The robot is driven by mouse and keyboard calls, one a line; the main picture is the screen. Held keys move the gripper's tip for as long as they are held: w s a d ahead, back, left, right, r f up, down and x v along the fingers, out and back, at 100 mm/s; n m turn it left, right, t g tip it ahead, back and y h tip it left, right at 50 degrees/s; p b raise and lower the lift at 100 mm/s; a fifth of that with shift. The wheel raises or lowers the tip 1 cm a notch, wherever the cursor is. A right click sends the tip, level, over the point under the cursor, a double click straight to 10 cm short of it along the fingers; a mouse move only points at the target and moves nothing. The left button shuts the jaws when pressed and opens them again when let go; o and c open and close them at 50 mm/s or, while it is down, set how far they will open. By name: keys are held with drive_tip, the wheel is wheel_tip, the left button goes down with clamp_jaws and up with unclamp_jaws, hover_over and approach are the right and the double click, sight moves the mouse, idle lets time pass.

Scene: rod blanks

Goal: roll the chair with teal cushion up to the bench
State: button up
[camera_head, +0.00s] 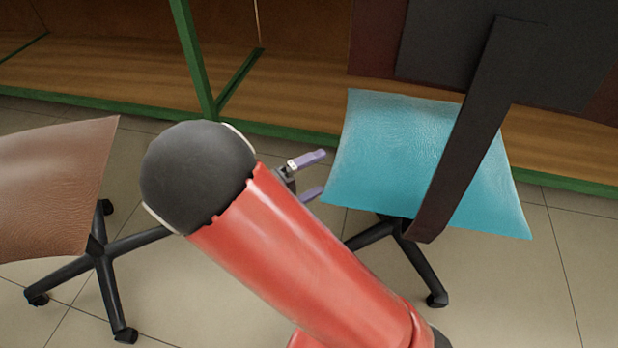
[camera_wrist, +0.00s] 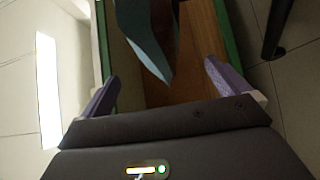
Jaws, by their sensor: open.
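The chair with the teal cushion (camera_head: 390,150) stands on the right in the head view. Its dark back and bracket (camera_head: 470,130) are on the near side and cover part of the cushion. The wooden bench with a green frame (camera_head: 285,95) runs behind it; the cushion's far edge overlaps the bench in the picture. My gripper (camera_head: 318,172) is open and empty, with its purple fingers just left of the cushion's left edge. In the wrist view, a teal-grey edge, probably the cushion (camera_wrist: 145,42), shows beyond and between the open fingers. I cannot tell whether they touch it.
A second chair with a brown cushion (camera_head: 50,185) stands on the left, its wheeled base (camera_head: 95,255) on the tiled floor. A green bench post (camera_head: 195,60) rises left of centre. Open floor (camera_head: 530,290) shows at the lower right. My red arm covers the middle.

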drive_tip(key=x, duration=0.6)
drive_tip(key=shift+w+d, duration=0.1)
drive_tip(key=shift+d, duration=0.2)
drive_tip(key=shift+c, duration=0.3)
